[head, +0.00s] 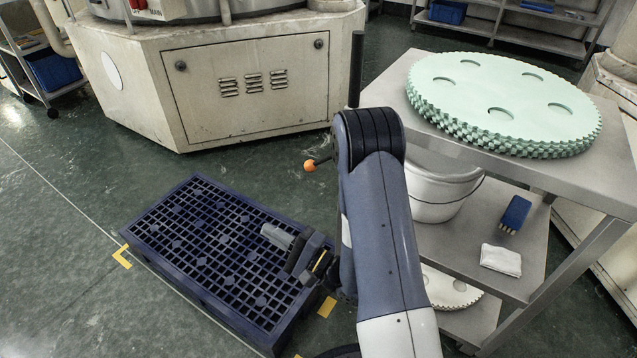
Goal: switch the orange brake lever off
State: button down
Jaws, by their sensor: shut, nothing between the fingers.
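An orange ball knob (309,166) shows just left of my arm, near the middle of the head view. A short dark rod runs from it to the right and slightly up, then goes behind my arm. The lever's base and pivot are hidden. I cannot tell its setting from this view. My gripper (268,231) is shut and empty, with its grey fingers pointing left. In the picture it lies below and left of the knob, over the blue grid platform, and apart from the knob.
The dark blue grid platform (180,225) lies on the floor. A metal cart (597,185) at right carries a stack of pale green toothed discs (500,90) and a white bucket (440,195). A cream machine cabinet (200,100) stands behind. Floor between cabinet and platform is clear.

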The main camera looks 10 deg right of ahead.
aim_at(309, 166)
jog(key=k, duration=0.65)
jog(key=z, duration=2)
jog(key=k+j, duration=0.1)
jog(key=j, duration=0.3)
jog(key=k+j, duration=0.1)
jog(key=j, duration=0.3)
jog(key=k+j, duration=0.1)
jog(key=j, duration=0.3)
jog(key=k+j, duration=0.1)
jog(key=j, duration=0.3)
jog(key=k+j, duration=0.1)
jog(key=j, duration=0.35)
